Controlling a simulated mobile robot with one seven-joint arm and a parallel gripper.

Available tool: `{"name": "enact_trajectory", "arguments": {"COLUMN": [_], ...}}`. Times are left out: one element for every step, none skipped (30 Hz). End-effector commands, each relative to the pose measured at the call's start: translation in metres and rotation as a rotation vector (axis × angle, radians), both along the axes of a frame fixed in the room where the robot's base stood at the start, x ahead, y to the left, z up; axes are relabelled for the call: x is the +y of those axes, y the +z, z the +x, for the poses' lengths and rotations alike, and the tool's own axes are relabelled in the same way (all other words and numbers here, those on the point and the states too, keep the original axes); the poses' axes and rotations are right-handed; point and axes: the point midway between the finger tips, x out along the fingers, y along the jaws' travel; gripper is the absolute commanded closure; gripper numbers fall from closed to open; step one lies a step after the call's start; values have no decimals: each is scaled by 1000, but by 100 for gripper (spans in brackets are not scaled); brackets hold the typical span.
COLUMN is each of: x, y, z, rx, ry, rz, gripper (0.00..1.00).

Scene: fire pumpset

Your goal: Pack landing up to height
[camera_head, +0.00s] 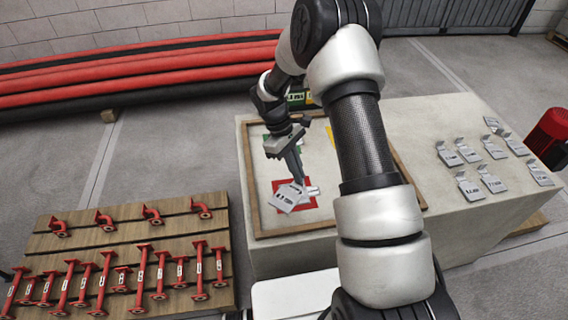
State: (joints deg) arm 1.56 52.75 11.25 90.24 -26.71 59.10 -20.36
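My gripper (298,181) reaches down over the red square (309,208) inside the wood-framed area on the pale block. Its fingers look closed on the tab of a grey metal shim plate (287,198) with a dark printed label. The plate sits tilted over the red square, and I cannot tell whether it touches what is below. A pale metal tab (314,191) shows just right of the fingertips, perhaps from another plate underneath. Several labelled shim plates with bent tabs (470,187) lie spread on the right of the block top. My arm hides part of the block's middle.
A wooden pallet (125,240) of red pipe fittings lies left. Red and black pipes (140,72) lie behind. A red cylinder (551,135) stands right.

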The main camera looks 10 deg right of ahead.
Motion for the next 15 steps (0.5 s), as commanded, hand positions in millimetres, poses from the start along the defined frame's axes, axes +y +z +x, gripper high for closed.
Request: {"name": "enact_trajectory", "arguments": {"x": [2, 2, 2, 3, 3, 4, 5, 5, 6, 7, 7, 7, 8, 8, 8], "y": [-19, -20, -21, -21, -21, -19, -18, -17, -16, -14, -13, -12, -11, -11, -10], "z": [20, 30, 43, 52, 60, 69, 75, 80, 85, 88, 90, 92, 93, 94, 94], "rx": [-6, -5, -5, -3, -3, -3, -1, 0, 2, 3, 4, 4, 5, 6, 6], "ry": [142, 229, 339, 413, 480, 559, 611, 654, 701, 727, 748, 769, 777, 782, 785], "rz": [-2, -2, -2, -2, -2, -2, -2, -1, -1, 0, 1, 1, 2, 2, 2], "gripper": [100, 100, 100, 100, 100, 100, 100, 100, 100, 100, 100, 100, 100, 100, 100]}}
